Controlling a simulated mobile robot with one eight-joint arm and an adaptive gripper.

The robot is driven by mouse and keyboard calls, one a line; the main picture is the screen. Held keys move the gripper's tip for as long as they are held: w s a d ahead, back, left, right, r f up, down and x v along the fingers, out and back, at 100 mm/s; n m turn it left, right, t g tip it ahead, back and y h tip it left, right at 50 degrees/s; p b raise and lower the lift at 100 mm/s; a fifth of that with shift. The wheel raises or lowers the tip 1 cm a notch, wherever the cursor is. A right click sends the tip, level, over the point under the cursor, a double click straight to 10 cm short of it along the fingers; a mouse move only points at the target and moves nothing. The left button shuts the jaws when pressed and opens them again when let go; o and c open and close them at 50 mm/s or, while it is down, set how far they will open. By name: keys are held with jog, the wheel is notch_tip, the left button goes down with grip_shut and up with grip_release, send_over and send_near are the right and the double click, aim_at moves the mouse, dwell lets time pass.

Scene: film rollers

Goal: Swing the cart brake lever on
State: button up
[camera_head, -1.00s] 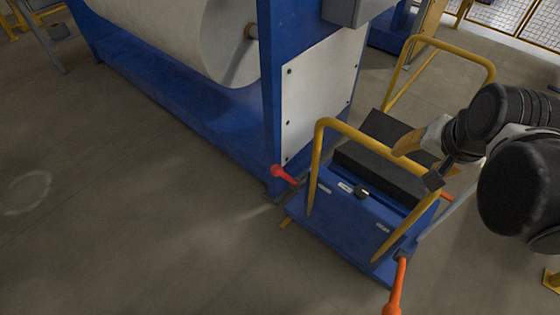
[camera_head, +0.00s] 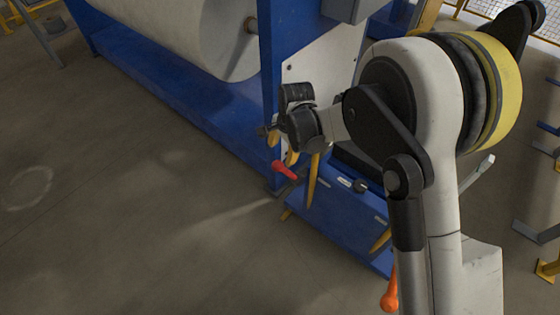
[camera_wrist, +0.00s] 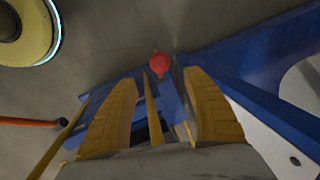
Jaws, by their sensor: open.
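A red-handled lever (camera_head: 288,172) stands at the near left corner of the blue cart (camera_head: 325,225). Its red knob also shows between the fingertips in the wrist view (camera_wrist: 159,64). An orange-handled lever (camera_head: 390,297) is at the cart's near right corner and also shows in the wrist view (camera_wrist: 30,122). I cannot tell from any marking which one is the brake lever. My gripper (camera_head: 283,149) is open, with yellow fingers pointing down just above the red lever. Its fingers (camera_wrist: 158,80) are apart with nothing held. Much of the cart is hidden behind my arm.
The blue machine frame (camera_head: 190,115) with a large white roll (camera_head: 185,35) stands directly behind the red lever. The cart's yellow handle (camera_head: 313,180) is close to my gripper's right. Open floor (camera_head: 120,220) lies to the left.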

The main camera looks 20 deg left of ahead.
aim_at(279, 163)
jog(key=f+b, duration=0.1)
jog(key=f, duration=0.2)
jog(key=a+f+b, duration=0.1)
jog(key=f, duration=0.2)
jog(key=w+f+b, duration=0.1)
jog(key=f, duration=0.3)
jog(key=shift+a, duration=0.35)
grip_shut()
